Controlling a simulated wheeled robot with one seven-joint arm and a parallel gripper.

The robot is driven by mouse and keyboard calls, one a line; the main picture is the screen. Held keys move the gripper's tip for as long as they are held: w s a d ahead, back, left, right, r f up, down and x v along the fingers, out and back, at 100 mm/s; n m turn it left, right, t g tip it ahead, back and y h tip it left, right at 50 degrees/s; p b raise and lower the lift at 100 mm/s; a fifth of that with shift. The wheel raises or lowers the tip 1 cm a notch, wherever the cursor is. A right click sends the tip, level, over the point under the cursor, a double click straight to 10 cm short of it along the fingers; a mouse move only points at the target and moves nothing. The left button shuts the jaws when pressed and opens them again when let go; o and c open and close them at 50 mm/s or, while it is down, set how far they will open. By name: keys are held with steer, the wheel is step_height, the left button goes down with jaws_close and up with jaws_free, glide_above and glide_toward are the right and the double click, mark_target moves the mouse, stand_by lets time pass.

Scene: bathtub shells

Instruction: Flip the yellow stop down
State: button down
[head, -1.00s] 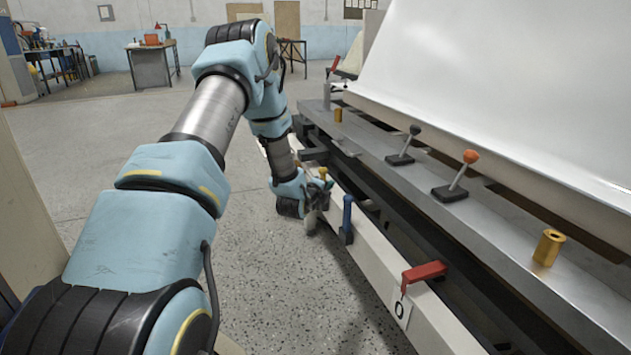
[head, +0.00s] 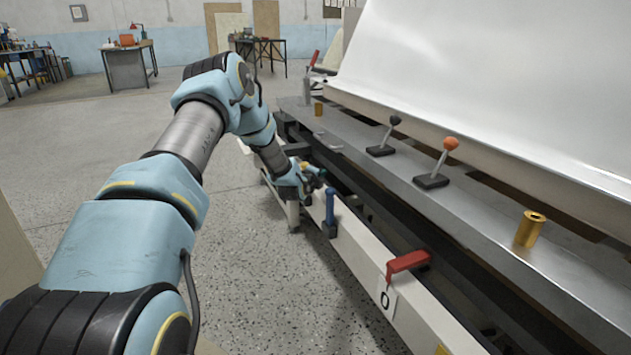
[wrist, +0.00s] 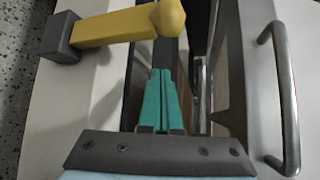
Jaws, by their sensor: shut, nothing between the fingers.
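The yellow stop (wrist: 115,27) shows large in the wrist view. Its yellow bar runs from a dark grey pivot block (wrist: 60,37) on the pale rail to a rounded knob at its right end. My gripper (wrist: 162,72) has teal fingers pressed together with nothing between them. The fingertips are just below the knob end in that view; whether they touch the bar I cannot tell. In the head view my gripper (head: 318,173) is at the far part of the rail, and the yellow stop (head: 304,165) shows only as a small patch, partly hidden by my wrist.
A blue stop (head: 330,205) stands upright on the rail, nearer. A red stop (head: 407,262) sits nearer still, above a "0" label. Two levers (head: 450,144) (head: 395,121) and brass cylinders (head: 530,229) are on the grey ledge. A metal handle (wrist: 290,100) is right of my fingers.

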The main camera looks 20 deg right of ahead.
steer(key=shift+w+a+r, duration=0.2)
steer(key=shift+a, duration=0.4)
steer(key=shift+w+a+r, duration=0.25)
steer(key=shift+a, duration=0.35)
steer(key=shift+w+a+r, duration=0.2)
steer(key=shift+a, duration=0.4)
steer(key=shift+a+b, duration=0.1)
steer(key=shift+b, duration=0.35)
